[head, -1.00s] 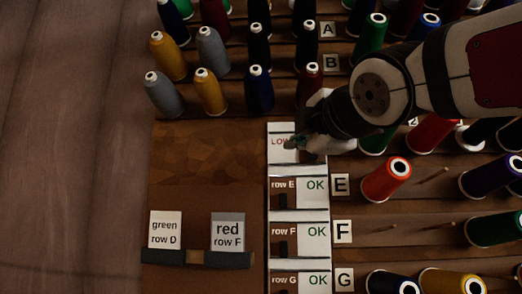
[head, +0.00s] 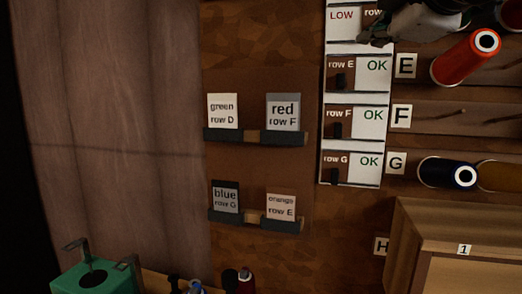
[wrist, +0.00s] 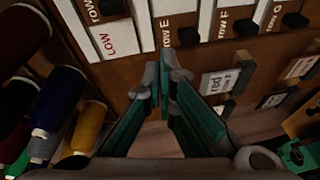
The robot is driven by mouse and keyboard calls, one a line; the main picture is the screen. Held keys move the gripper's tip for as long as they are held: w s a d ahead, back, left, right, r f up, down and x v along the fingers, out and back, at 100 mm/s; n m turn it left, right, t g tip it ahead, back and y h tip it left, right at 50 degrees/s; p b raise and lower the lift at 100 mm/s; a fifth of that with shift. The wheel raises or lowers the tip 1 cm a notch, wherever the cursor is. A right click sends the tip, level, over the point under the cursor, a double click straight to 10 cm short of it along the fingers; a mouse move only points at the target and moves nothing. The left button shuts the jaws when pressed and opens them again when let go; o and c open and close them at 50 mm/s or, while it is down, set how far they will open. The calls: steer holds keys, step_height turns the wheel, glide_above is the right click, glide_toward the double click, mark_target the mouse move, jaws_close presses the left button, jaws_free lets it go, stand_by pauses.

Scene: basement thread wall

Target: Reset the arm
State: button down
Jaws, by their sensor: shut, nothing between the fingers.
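My gripper (head: 370,38) is at the top right of the head view, in front of the row D sign (head: 341,16), which reads LOW. Its teal fingers fill the middle of the wrist view (wrist: 160,82), tips together with nothing between them. I cannot tell whether the tips touch the sign. Much of my arm is outside the head view.
Signs for rows E (head: 374,74), F (head: 371,122) and G (head: 369,168) read OK. Card ledges (head: 253,137) hang left of them. A wooden cabinet (head: 440,235) is lower right, a green box (head: 95,278) lower left.

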steer(key=s+f+m+g+p, duration=0.1)
steer(key=s+f+m+g, duration=0.3)
steer(key=s+f, duration=0.3)
steer(key=s+f+m+g+p, duration=0.1)
steer(key=s+f+m+g, duration=0.3)
steer(key=f, duration=1.1)
steer(key=s+f+m+g+p, duration=0.2)
steer(key=s+f+m+g, duration=0.2)
steer(key=s+f+m, duration=0.4)
steer(key=s+f, duration=0.3)
steer(key=f, duration=0.1)
steer(key=shift+d, duration=0.15)
